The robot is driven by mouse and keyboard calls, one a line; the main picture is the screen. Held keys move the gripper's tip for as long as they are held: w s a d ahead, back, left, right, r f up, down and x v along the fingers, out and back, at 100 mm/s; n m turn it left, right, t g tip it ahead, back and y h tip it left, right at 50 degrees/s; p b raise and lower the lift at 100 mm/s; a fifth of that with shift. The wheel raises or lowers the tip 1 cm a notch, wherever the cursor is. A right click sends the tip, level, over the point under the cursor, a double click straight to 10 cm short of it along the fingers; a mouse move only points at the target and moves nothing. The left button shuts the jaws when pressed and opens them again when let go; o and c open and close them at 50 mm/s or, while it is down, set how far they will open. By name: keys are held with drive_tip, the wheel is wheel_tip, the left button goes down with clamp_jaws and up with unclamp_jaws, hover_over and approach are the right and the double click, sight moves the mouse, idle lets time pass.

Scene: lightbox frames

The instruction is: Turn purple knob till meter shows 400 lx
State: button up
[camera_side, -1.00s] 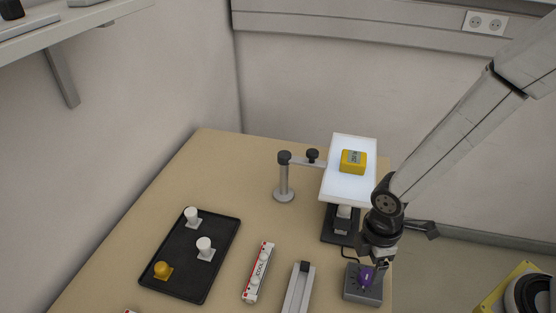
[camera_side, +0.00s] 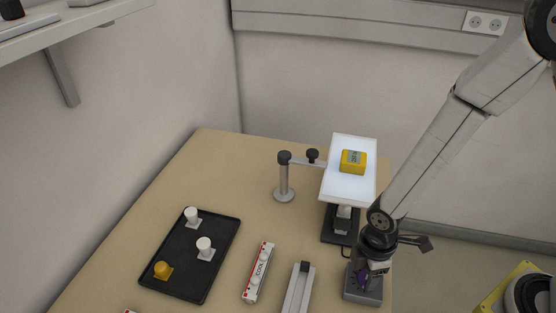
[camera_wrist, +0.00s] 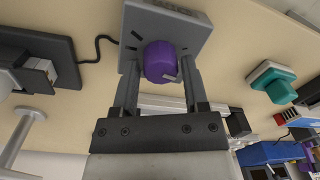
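The purple knob (camera_wrist: 160,62) sits on a grey control box (camera_wrist: 190,25) with dark marks around the knob. In the wrist view my gripper (camera_wrist: 160,75) has one finger on each side of the knob, with a small gap showing at the sides. In the side view my gripper (camera_side: 364,276) is down over the box (camera_side: 362,291) and partly hides the knob. The yellow meter (camera_side: 353,162) lies on the bright white light panel (camera_side: 340,190). Its small grey display is too small to read.
A black tray (camera_side: 217,262) holds two white knobs and an orange one at the left. A white and red box (camera_side: 259,272) and a grey rail (camera_side: 297,290) lie left of the control box. A post stand (camera_side: 284,180) is beside the panel. A cable runs from the box.

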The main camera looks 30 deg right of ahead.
clamp_jaws()
drive_tip(key=shift+m, duration=0.5)
drive_tip(key=m, duration=1.1)
drive_tip(key=shift+t, duration=0.3)
drive_tip(key=shift+o, duration=2.1)
unclamp_jaws()
drive_tip(key=shift+d, duration=0.1)
